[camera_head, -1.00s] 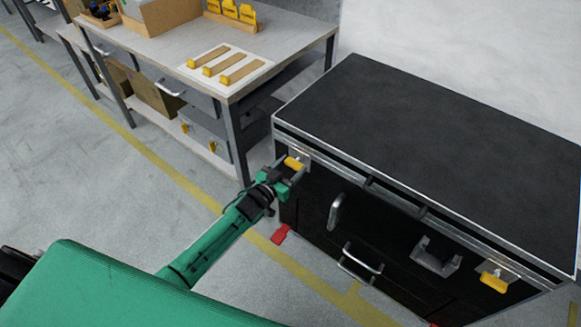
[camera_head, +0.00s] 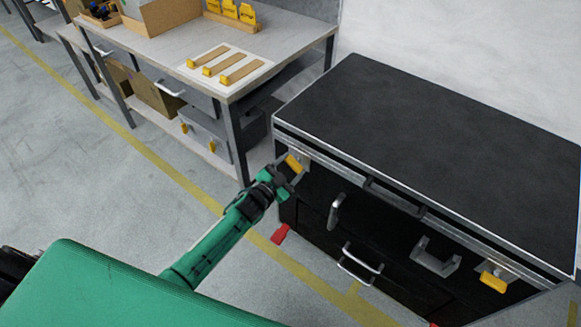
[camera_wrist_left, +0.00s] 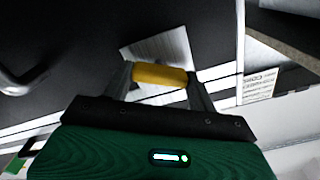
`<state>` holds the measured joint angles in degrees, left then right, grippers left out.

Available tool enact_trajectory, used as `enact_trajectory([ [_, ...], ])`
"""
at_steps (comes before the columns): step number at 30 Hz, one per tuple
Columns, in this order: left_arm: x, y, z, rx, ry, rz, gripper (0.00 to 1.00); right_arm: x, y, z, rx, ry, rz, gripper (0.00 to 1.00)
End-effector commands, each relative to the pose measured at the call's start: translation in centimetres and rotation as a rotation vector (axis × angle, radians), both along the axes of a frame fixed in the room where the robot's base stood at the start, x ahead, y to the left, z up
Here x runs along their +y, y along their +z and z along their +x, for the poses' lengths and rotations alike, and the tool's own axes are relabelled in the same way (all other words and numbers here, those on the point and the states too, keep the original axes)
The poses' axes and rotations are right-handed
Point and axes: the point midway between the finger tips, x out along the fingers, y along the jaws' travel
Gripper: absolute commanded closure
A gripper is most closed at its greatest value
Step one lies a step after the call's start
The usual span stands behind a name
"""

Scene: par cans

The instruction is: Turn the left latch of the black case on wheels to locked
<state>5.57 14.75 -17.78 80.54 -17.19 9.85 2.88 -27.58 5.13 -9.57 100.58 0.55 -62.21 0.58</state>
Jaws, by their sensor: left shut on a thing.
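The black case on wheels (camera_head: 430,150) stands at the right in the head view, with its lid closed. Its left latch (camera_head: 294,163) is a yellow tab on a metal plate near the front left corner. My left gripper (camera_head: 291,173) is shut on this latch, and the tab is tilted in the head view. In the left wrist view the yellow latch (camera_wrist_left: 160,76) sits between the two fingers, with its metal plate behind. The right latch (camera_head: 494,280) is another yellow tab at the front right. My right gripper is not in view.
The case front has a metal handle (camera_head: 335,211), a drawer handle (camera_head: 360,262) and a grey bracket (camera_head: 436,257). A red pedal (camera_head: 280,235) sticks out low at the left. A workbench (camera_head: 290,45) stands close behind left. Open floor lies in front.

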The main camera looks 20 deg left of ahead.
Motion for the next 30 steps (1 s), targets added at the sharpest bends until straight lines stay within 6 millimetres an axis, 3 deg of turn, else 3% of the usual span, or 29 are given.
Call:
enact_trajectory([
  [30, -0.1, -0.4, -0.1, -0.307, -0.001, 0.852, 0.65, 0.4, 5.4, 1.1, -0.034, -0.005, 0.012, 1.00],
])
